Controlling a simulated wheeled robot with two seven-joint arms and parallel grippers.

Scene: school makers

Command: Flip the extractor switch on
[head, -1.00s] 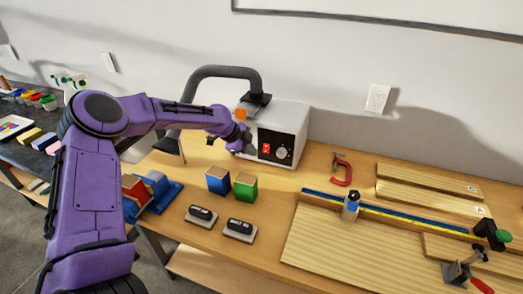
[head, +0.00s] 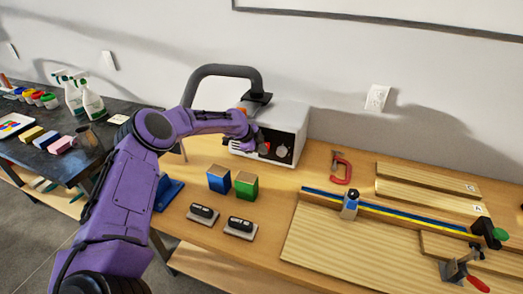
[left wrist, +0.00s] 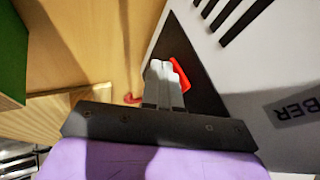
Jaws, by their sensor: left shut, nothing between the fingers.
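The extractor (head: 292,115) is a white-grey box with a black front panel (head: 284,148) and a hose on top, at the back of the wooden bench. Its red switch is mostly hidden behind my left gripper (head: 262,148) in the head view. In the left wrist view, the red switch (left wrist: 182,76) shows on the black panel just right of my shut, empty left fingertips (left wrist: 164,70). The fingers overlap the panel beside the switch; I cannot tell whether they touch it. A round knob sits right of the switch. My right gripper is not in view.
Blue (head: 218,180) and green (head: 245,185) blocks and two black-topped erasers (head: 203,214) stand in front of the extractor. A red clamp (head: 341,168) is to its right, then wooden boards (head: 340,250). Spray bottles (head: 90,100) stand on the dark table at left.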

